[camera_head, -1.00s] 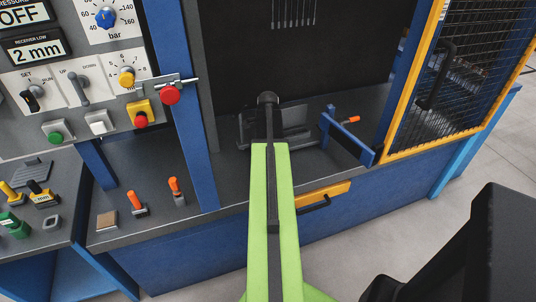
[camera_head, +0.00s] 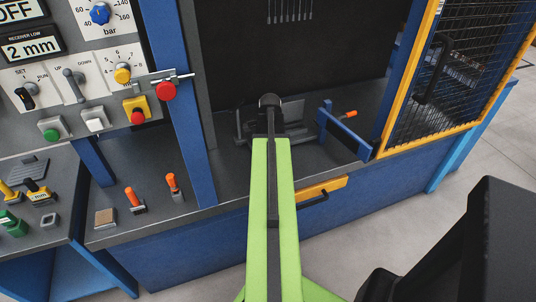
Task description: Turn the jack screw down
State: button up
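My green arm reaches forward from the bottom middle into the machine's open bay. The dark end of my arm, with my gripper (camera_head: 269,101), is over the bay floor, in front of a dark grey fixture (camera_head: 293,112). The fingers cannot be made out, so their opening and any contact are hidden. I cannot pick out the jack screw for certain; the arm covers the middle of the fixture.
A blue bracket (camera_head: 345,130) with an orange-tipped part stands right of the fixture. The open yellow-framed mesh door (camera_head: 440,75) is at right. A control panel (camera_head: 85,75) is at left. A yellow drawer front (camera_head: 322,189) is below the bay.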

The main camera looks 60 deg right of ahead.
aim_at(242, 102)
jog(key=k, duration=1)
